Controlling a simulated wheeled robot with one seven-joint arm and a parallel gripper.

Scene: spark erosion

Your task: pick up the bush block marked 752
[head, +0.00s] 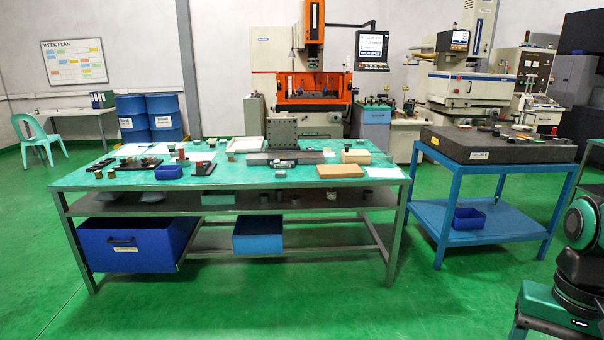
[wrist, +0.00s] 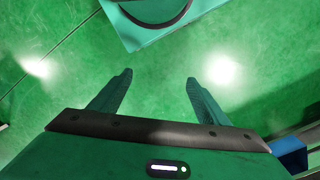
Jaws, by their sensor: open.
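The block marked 752 cannot be picked out: the markings on the small blocks are too small to read. Several small blocks stand on the green-topped workbench (head: 240,183) in the head view, among them a few near its left end and some near its front edge. More small blocks sit on the dark surface plate (head: 480,146) on the blue stand at right.
A blue tray (head: 469,217) is on the stand's lower shelf. Green floor is clear in front of the bench. Machines stand behind.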

